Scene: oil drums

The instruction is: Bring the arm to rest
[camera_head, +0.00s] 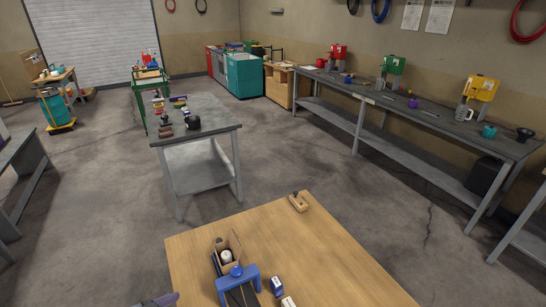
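Neither of my grippers shows clearly in the head view. A grey-purple piece (158,300) pokes in at the bottom edge, left of the wooden table (330,260). It is cut off, and I cannot tell whether it is part of my arm. No oil drum stands out clearly in this view.
The near table holds an open cardboard box (228,246), a blue frame (237,284), small blue boxes (277,286) and a wooden block (298,202). Its right part is clear. A grey workbench (198,120) stands beyond. A long bench (420,112) with coloured machines lines the right wall.

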